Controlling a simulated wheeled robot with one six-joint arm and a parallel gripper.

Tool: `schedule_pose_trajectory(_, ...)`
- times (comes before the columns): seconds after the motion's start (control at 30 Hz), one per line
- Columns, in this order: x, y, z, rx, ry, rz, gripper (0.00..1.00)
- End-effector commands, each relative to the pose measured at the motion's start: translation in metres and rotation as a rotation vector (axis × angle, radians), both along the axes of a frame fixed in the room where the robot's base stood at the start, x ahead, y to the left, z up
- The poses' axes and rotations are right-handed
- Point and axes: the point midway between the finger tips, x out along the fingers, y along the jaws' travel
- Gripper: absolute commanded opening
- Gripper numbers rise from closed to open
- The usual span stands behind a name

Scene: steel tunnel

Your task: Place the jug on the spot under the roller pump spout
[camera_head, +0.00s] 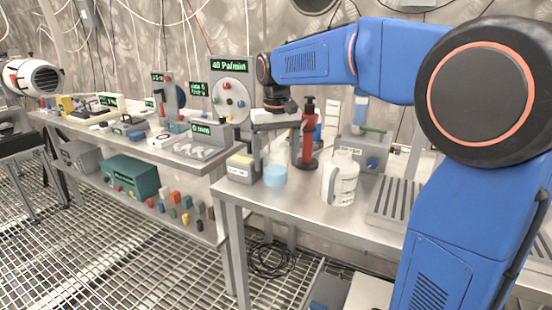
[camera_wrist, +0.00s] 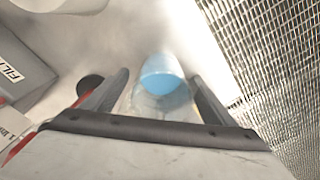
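A clear vessel with light blue liquid (camera_head: 275,174) stands upright on the steel bench; it looks like the jug. My gripper (camera_head: 275,143) points down over it. In the wrist view my gripper's two dark fingers (camera_wrist: 158,76) are spread on either side of the clear vessel (camera_wrist: 162,82), with gaps seen beside it. The gripper's body partly hides the vessel's top. An upright panel with coloured round parts (camera_head: 232,90) and a lit display stands behind left, perhaps the roller pump. I cannot make out its spout or the spot under it.
A red bottle (camera_head: 309,135) stands close right of my gripper. A white container (camera_head: 340,178) is to the vessel's right, a small grey-yellow box (camera_head: 243,168) to its left. A grey device (camera_head: 363,150) and slotted tray (camera_head: 396,200) are farther right. The front bench edge is near.

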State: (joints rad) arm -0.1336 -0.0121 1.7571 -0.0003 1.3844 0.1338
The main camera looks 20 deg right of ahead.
Motion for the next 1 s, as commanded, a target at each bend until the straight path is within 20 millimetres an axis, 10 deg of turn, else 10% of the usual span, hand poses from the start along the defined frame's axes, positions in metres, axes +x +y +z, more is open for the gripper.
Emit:
schedule_pose_trajectory(0.27, -0.003, 0.000, -0.002, -0.003, 0.026, 0.001, 0.79)
schedule_pose_trajectory(1.0, -0.002, 0.000, 0.120, -0.002, 0.014, 0.000, 0.79)
